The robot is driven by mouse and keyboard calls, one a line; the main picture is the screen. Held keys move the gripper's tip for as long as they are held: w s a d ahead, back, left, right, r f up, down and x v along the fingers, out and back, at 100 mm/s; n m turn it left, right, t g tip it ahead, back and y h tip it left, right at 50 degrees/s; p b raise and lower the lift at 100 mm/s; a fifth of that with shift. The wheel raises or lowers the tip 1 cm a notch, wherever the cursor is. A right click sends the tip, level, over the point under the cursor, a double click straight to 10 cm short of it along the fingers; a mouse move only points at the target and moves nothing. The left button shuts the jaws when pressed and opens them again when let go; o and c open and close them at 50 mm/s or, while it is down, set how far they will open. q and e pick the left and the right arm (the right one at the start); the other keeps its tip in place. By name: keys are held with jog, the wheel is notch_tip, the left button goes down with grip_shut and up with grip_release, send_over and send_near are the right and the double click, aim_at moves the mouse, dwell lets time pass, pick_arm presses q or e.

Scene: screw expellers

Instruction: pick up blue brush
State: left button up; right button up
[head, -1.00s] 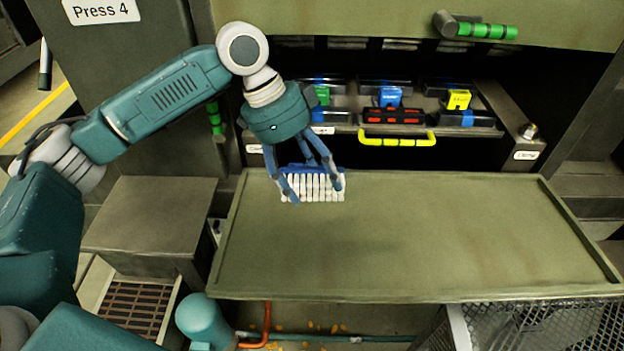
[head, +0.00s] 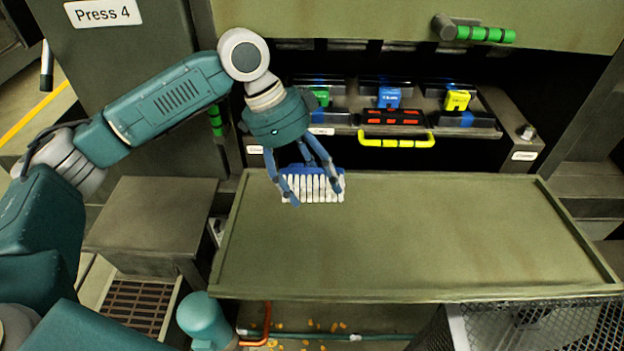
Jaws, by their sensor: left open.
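The blue brush (head: 316,187), with a blue back and white bristles, is at the back left of the green tray table (head: 420,235). My left gripper (head: 317,201) comes down over it from above, with its blue fingers spread. The fingers stand in front of and beside the brush and hide parts of it. The left gripper is open; I cannot tell whether its fingers touch the brush. My right gripper is not in view.
Behind the table is a shelf with dark trays holding green, blue (head: 389,97) and yellow (head: 457,100) items. A yellow handle (head: 397,142) sticks out below it. The table's middle and right are clear. A mesh guard (head: 545,325) stands at front right.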

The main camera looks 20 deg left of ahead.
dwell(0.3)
pick_arm(q)
jog(key=c, duration=1)
